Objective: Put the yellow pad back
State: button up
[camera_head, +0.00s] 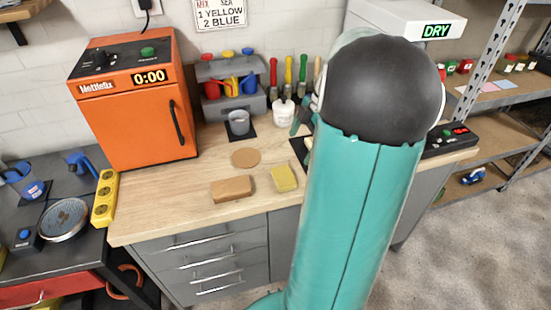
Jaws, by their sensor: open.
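The yellow pad (284,178) lies flat on the wooden bench top, near its front edge. It is just right of a brown block (232,189). A round tan disc (245,158) lies behind them. My teal arm with its black joint fills the right middle of the view. I cannot make out my gripper; my arm hides the space behind it. A small teal and dark shape (301,115) shows at the arm's left edge, and I cannot tell what it is. Nothing visible touches the pad.
An orange oven (136,100) reading 0:00 stands at the bench's back left. Shelves (500,105) stand right. Bench front left is clear.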

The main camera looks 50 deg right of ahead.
jog(key=w+a+r+m+h, duration=0.1)
jog(key=a+r+m+h, duration=0.15)
jog(key=a, duration=0.75)
jog(key=w+a+r+m+h, duration=0.1)
jog(key=w+a+r+m, duration=0.2)
jog(key=a, duration=0.7)
jog(key=s+a+r+m+t, duration=0.1)
jog(key=s+a+m, duration=0.2)
jog(key=a, duration=0.4)
jog(key=s+a+r+m+t, duration=0.1)
jog(key=s+a+m+t, duration=0.1)
jog(key=s+a, duration=0.3)
jog(key=shift+a+r+m, duration=0.25)
jog(key=shift+a+m, duration=0.6)
jog(key=shift+a, duration=0.25)
jog(key=shift+h, duration=0.25)
jog(key=shift+c, duration=0.2)
